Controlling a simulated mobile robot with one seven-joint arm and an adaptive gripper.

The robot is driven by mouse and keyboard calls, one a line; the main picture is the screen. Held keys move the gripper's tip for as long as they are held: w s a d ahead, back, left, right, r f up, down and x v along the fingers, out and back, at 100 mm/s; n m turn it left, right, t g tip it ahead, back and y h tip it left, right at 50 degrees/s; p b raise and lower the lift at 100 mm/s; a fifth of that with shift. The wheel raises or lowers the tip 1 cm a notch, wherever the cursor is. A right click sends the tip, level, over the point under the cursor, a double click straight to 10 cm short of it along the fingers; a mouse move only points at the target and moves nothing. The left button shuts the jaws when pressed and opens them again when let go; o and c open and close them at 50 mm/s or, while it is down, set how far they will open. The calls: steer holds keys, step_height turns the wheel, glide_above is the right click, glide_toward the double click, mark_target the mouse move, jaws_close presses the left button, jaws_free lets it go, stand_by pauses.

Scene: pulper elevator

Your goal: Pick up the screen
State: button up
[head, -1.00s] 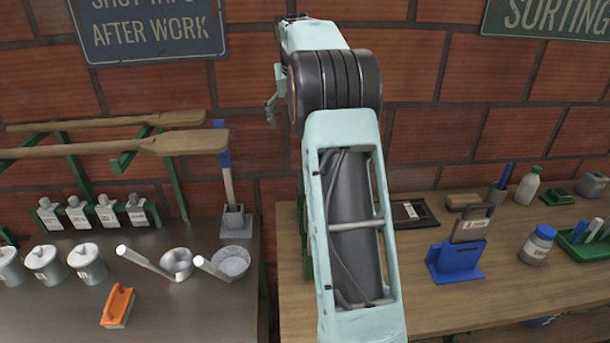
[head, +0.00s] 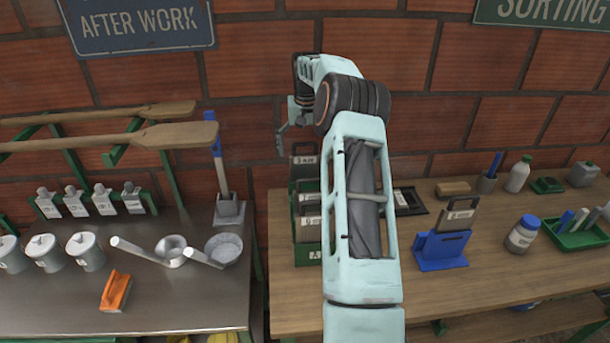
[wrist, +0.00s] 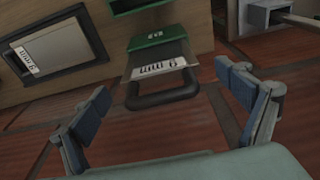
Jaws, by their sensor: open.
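A dark screen with a black loop handle and a white label (wrist: 160,68) is in the wrist view, standing in a green rack (wrist: 158,40). In the head view, the rack (head: 308,255) holds several dark screens (head: 305,165), partly hidden behind my arm. My gripper (wrist: 166,92) is open and empty, one finger to each side of the handle in the picture. I cannot tell how far the handle is from the fingers. In the head view my gripper (head: 284,138) is above the rack, near the wall.
A blue stand (head: 440,250) holds another screen (head: 458,216). A black tray (wrist: 90,25) with a labelled plate lies beside the rack. The wooden table's front is clear. A brick wall is close behind.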

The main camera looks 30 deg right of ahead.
mark_target(305, 155)
step_height(305, 155, down, 4)
steer(key=shift+w+r+p, duration=0.15)
steer(key=shift+r+p, duration=0.1)
steer(key=shift+p, duration=0.1)
steer(key=c, duration=2.1)
steer(key=shift+d+r, duration=0.1)
steer(key=shift+r, duration=0.1)
step_height(305, 155, up, 18)
steer(key=shift+f+p, duration=0.15)
steer(key=shift+p, duration=0.35)
